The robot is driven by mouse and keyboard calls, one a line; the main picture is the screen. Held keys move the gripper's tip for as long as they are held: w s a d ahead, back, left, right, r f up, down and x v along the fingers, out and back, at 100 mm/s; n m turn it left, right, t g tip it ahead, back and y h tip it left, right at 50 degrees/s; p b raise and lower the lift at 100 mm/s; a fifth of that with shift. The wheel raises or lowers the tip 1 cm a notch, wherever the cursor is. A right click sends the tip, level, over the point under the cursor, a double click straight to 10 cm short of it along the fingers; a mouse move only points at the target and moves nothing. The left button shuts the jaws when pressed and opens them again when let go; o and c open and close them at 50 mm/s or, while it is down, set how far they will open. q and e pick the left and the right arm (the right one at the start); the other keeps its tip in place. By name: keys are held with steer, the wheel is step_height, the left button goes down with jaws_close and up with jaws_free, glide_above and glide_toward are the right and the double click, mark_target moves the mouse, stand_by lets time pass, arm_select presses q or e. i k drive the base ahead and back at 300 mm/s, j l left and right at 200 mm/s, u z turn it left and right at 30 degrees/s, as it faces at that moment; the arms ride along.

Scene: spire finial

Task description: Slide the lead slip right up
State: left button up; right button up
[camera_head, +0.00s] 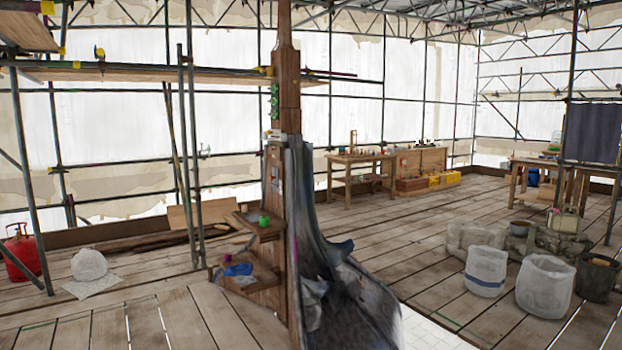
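A wooden spire post (286,85) stands upright near the middle of the view. Dark grey lead sheeting (345,290) wraps its right side and flares out at the bottom with folds and torn-looking edges. I cannot tell which part of this lead is the lead slip, or whether it is a separate piece. Small green fittings (275,100) show on the post's left face. A small wooden shelf (248,226) with a green object (264,221) juts from the post's left side. Neither of my grippers is in view.
A lower shelf (262,280) holds a blue cloth (239,269). Scaffold poles (193,150) stand at left, near a red gas cylinder (21,256). White sacks (545,286) and a dark bucket (597,278) stand at right. Workbenches (357,158) are behind. Plank floor lies clear between.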

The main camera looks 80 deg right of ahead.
mark_target(275, 177)
steer(key=i+l+z, duration=0.25)
steer(key=z, duration=0.25)
steer(key=i+l+z, duration=0.1)
steer(key=i+z, duration=0.6)
steer(key=z, duration=0.3)
steer(key=i+z, duration=0.25)
steer(key=i, duration=0.35)
steer(key=i+z, duration=0.25)
steer(key=i, duration=0.35)
steer(key=i+j+z, duration=0.25)
steer(key=i, duration=0.35)
steer(key=i+z, duration=0.2)
steer(key=z, duration=0.3)
steer(key=i+z, duration=0.2)
steer(key=z, duration=0.25)
